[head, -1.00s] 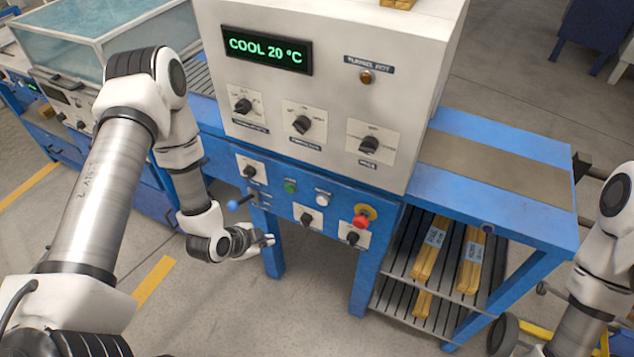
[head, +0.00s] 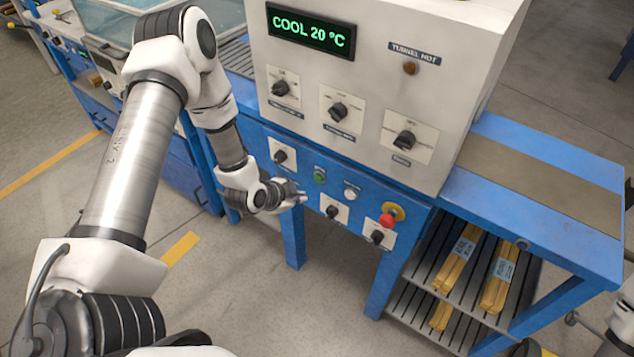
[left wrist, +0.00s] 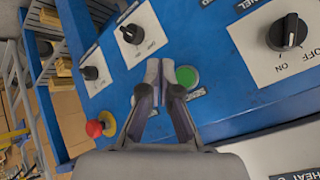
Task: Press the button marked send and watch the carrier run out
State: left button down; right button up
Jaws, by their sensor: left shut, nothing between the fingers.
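A green button (head: 320,176) and a white button (head: 350,193) sit on the blue front panel (head: 415,215) below the machine housing. Their small labels are too blurred to read, so I cannot tell which is marked send. My left gripper (head: 301,197) is shut and empty, just in front of the panel, below and left of the green button. In the left wrist view the shut fingers (left wrist: 163,82) are beside the green button (left wrist: 186,77); whether they touch the panel is unclear. No carrier can be made out.
A red mushroom button (head: 387,220) and several rotary knobs share the panel. The display (head: 310,31) reads COOL 20 °C. A slatted rack (head: 415,299) holds yellow wood bundles at the right. A clear-walled tank (head: 105,25) stands at the back left.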

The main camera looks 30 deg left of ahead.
aim_at(318, 178)
pick_arm(q)
jog(key=w+b, duration=0.1)
jog(key=w, duration=0.3)
jog(key=shift+w+d, duration=0.15)
jog(key=shift+d, duration=0.05)
pick_arm(e)
jog(key=shift+f, duration=0.85)
pick_arm(q)
jog(key=shift+w, duration=0.15)
jog(key=shift+w, duration=0.25)
